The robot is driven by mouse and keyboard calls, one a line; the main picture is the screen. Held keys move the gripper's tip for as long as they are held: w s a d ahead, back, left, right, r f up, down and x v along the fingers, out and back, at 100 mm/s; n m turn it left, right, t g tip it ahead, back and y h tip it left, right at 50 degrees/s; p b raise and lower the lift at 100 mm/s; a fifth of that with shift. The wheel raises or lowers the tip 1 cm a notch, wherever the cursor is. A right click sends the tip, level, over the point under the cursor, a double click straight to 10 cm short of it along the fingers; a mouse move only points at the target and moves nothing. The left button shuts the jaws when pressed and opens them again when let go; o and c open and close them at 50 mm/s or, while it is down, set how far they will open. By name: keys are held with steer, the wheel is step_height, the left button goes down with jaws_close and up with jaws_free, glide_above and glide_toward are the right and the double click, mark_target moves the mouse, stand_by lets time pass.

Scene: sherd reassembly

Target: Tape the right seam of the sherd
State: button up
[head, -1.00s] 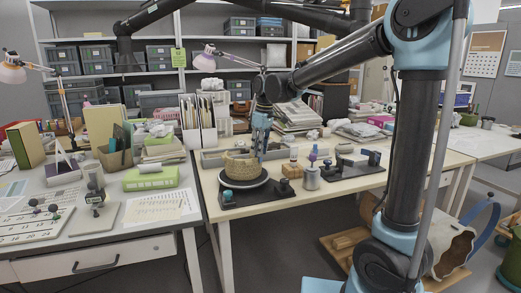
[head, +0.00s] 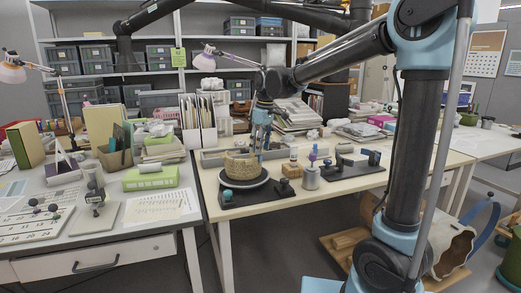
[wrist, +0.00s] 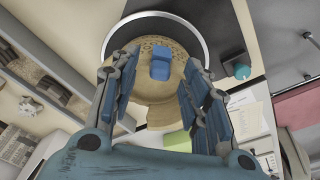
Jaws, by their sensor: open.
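The tan, textured sherd vessel (head: 243,164) sits on a dark round turntable (head: 262,181) at the front left of the cream table. In the wrist view the vessel (wrist: 158,92) lies below my gripper, inside the turntable's pale rim. A small blue piece (wrist: 160,64) shows against the vessel, between my fingers in the picture; I cannot tell whether it touches the vessel. My gripper (head: 260,146) is above the right back of the vessel. In the wrist view my gripper (wrist: 157,90) has its blue fingers wide apart. The seams are too small to make out.
A teal knob (head: 228,195) stands on the dark base beside the turntable. To its right are a wooden block (head: 292,169), a grey cylinder (head: 311,178) and a dark tool stand (head: 355,172). A long grey tray (head: 213,158) lies behind. The table's front edge is close.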

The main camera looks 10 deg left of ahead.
step_height(320, 180, up, 11)
steer(key=d, duration=0.1)
steer(key=shift+s+d+f, duration=0.15)
steer(key=shift+d+f, duration=0.05)
steer(key=s+d+f+m, duration=0.2)
steer(key=s+d+f, duration=0.1)
steer(key=d, duration=0.5)
steer(key=s+d+f+m+t, duration=0.1)
steer(key=s+d+f+m, duration=0.15)
steer(key=d, duration=0.65)
steer(key=s+d+f+m, duration=0.2)
steer(key=d+f+m, duration=0.1)
steer(key=d, duration=0.5)
steer(key=s+d+f+m, duration=0.3)
steer(key=s+d+f, duration=0.4)
steer(key=f, duration=0.2)
steer(key=s+d+f+m+h, duration=0.1)
steer(key=s+d+f+m, duration=0.3)
steer(key=s+d+f, duration=0.3)
step_height(320, 180, down, 2)
steer(key=shift+s+f+t+h, duration=0.15)
steer(key=shift+s+t+h, duration=0.2)
steer(key=shift+s, duration=0.25)
